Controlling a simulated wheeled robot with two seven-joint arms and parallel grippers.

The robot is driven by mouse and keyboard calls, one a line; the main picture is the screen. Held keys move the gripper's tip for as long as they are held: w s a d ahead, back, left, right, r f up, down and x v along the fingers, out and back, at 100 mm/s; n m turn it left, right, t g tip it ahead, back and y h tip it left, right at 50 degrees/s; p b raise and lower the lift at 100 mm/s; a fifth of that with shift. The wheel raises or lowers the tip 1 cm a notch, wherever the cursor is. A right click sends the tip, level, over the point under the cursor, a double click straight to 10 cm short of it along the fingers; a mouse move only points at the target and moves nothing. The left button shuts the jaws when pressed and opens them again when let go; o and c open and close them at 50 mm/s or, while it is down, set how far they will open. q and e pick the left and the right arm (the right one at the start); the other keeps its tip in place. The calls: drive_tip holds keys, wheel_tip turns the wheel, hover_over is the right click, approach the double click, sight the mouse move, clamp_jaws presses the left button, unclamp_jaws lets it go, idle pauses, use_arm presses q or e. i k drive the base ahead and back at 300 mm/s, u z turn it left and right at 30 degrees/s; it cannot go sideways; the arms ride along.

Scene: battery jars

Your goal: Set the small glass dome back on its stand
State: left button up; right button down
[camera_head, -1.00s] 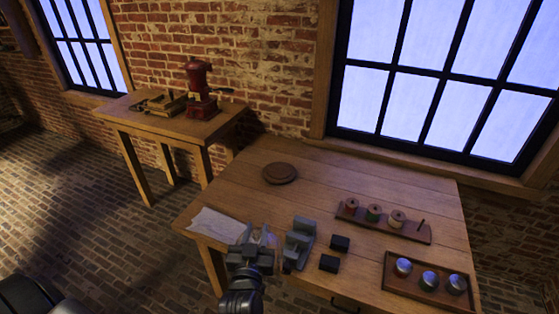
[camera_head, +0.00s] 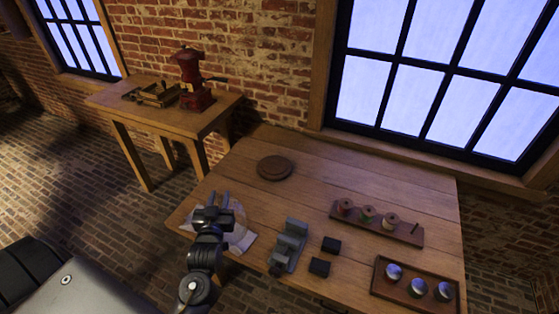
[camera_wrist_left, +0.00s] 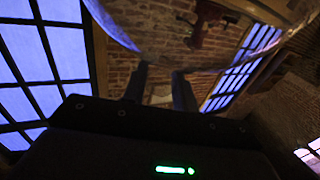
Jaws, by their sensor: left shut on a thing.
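The small glass dome (camera_head: 239,214) is clear and hard to make out in the head view, showing just right of my left gripper (camera_head: 219,196). In the left wrist view the dome's curved, see-through edge (camera_wrist_left: 125,38) arcs across the top. My left gripper is shut on the dome, over the table's front-left corner. A round brown wooden base (camera_head: 275,168), which looks like the stand, lies bare on the table, farther back and to the right. My right gripper is not in view.
A white cloth (camera_head: 246,242) lies under the left gripper. A grey metal block (camera_head: 289,246), two black blocks (camera_head: 331,245), a spool rack (camera_head: 408,235) and a tray of silver-lidded jars (camera_head: 384,289) stand to the right. The tabletop around the round base is clear.

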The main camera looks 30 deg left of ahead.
sight(275, 166)
drive_tip(key=i, duration=1.15)
